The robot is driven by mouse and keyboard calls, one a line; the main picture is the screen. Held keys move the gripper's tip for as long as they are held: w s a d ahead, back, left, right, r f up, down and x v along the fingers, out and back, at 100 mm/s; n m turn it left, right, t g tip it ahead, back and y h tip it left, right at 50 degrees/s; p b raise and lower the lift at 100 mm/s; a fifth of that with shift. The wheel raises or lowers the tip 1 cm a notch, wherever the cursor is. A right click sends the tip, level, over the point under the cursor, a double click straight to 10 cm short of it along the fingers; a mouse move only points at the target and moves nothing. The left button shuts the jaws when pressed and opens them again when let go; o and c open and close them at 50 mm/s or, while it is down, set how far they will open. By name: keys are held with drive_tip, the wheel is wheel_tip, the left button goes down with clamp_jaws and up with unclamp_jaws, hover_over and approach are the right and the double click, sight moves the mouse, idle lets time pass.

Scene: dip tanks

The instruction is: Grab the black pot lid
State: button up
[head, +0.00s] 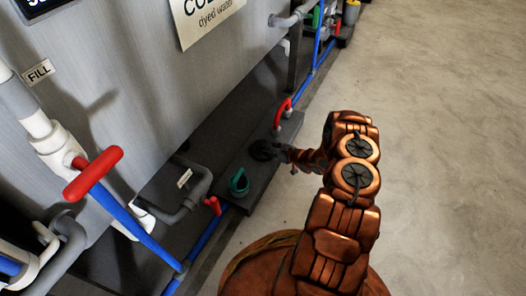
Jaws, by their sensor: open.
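A small round black thing, which looks like the black pot lid (261,150), lies on the dark ledge (257,175) beside the tank. My copper-coloured arm reaches toward it from the right. My gripper (279,152) is small in the head view, at the right side of the lid. Its fingers are dark against the dark ledge and hard to make out. It is open. I cannot tell whether it touches the lid.
A teal pot-like thing (239,182) stands on the same ledge, nearer. A curved red handle (283,112) rises behind the lid and a small red valve (212,205) sits in front. Blue pipes (208,243) run along the tank (150,70). The concrete floor (440,120) at right is clear.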

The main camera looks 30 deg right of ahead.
sight(264, 147)
drive_tip(key=b+x, duration=0.1)
drive_tip(key=x, duration=0.2)
drive_tip(key=shift+w+a+f+b, duration=0.15)
drive_tip(key=shift+w+b, duration=0.1)
drive_tip(key=shift+b, duration=0.15)
drive_tip(key=shift+w, duration=0.35)
drive_tip(key=shift+c, duration=0.3)
clamp_jaws()
